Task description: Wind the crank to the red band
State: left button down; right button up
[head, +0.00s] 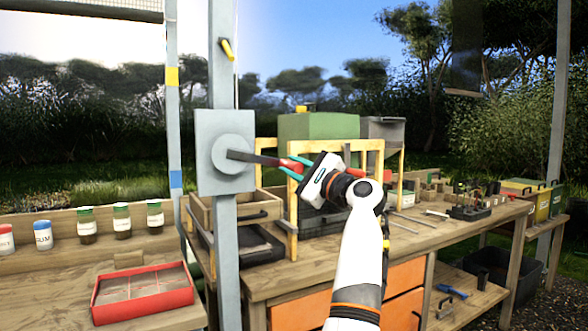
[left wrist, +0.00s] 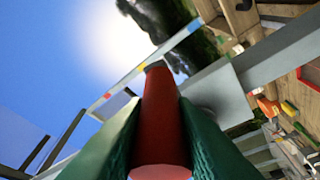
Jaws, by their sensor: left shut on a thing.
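The crank has a round grey hub (head: 233,156) on a grey plate (head: 209,125) fixed to a post. Its dark arm (head: 255,158) points right, tilted slightly down, to a red handle (head: 293,164). My left gripper (head: 291,169) is shut on this handle. In the left wrist view the red handle (left wrist: 160,125) lies between the green fingers. A thin post at left carries a yellow band (head: 172,77) and a lower blue band (head: 176,179). In the left wrist view a small red band (left wrist: 107,96) shows further along that post, beyond the yellow one. My right gripper is out of view.
A red divided tray (head: 143,307) and several jars stand on the left bench. Wooden frames (head: 293,200) stand close behind my left gripper. A workbench with tools runs right. A mesh-edged panel (head: 90,9) hangs at top left. Open air surrounds the crank's upper side.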

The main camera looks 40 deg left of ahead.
pick_arm(q)
jog(key=shift+d+r, duration=0.1)
jog(key=shift+r, duration=0.25)
jog(key=c, duration=1.2)
grip_release()
jog(key=shift+f, duration=0.15)
jog(key=shift+d+f, duration=0.15)
jog(key=shift+d, duration=0.05)
jog(key=b+v, duration=0.1)
jog(key=v, duration=1)
jog(key=shift+d, duration=0.35)
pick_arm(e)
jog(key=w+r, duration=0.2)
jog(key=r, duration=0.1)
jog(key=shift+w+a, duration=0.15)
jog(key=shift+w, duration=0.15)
